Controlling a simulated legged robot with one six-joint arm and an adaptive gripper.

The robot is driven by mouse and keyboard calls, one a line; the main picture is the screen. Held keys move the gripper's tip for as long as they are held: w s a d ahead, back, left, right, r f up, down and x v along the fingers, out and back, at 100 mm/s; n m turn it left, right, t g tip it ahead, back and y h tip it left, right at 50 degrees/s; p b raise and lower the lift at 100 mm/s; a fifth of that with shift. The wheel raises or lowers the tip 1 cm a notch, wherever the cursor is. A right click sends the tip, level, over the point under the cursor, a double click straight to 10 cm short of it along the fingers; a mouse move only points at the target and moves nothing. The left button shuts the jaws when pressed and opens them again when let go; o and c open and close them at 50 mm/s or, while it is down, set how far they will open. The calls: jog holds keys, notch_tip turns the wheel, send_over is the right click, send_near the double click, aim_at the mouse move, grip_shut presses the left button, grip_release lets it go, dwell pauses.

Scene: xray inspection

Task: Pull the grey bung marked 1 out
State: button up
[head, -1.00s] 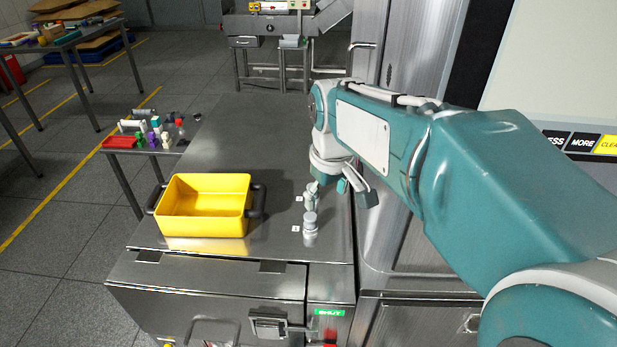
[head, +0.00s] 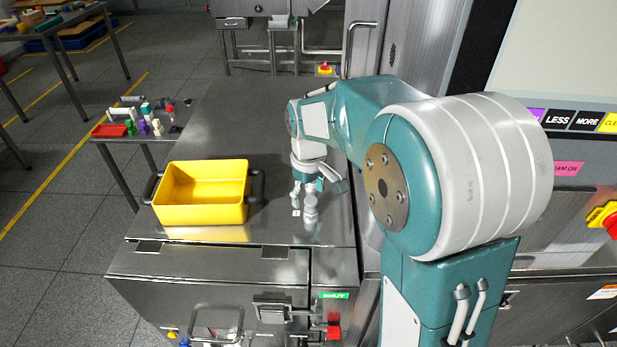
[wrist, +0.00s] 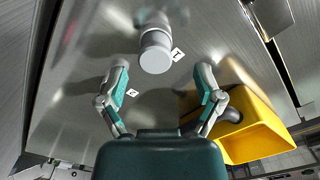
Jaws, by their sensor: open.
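The grey bung (wrist: 156,54) stands up from the steel top with a white tag (wrist: 178,54) beside it, which seems to read 1. In the head view the bung (head: 310,208) is near the right edge of the steel top. My gripper (wrist: 161,67) is open, with one finger to each side in the wrist view and the bung's round end near the gap between the fingertips. No contact shows. In the head view my gripper (head: 308,188) is just behind the bung and partly overlaps it.
A yellow tray (head: 200,214) with dark handles stands left of the bung. A second white tag (wrist: 133,93) lies between my fingers in the wrist view. A tall steel cabinet (head: 366,50) rises at the right. The steel top behind the tray is clear.

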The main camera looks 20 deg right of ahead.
aim_at(311, 201)
jog(key=shift+d+f, duration=0.2)
jog(key=shift+f, duration=0.5)
jog(key=shift+d+f, duration=0.2)
jog(key=shift+f, duration=0.5)
jog(key=shift+a, duration=0.1)
jog(key=shift+a, duration=0.1)
jog(key=shift+c, duration=1.3)
jog(key=c, duration=0.5)
grip_shut()
grip_release()
jog(key=shift+s, duration=0.1)
grip_shut()
jog(key=shift+f, duration=0.1)
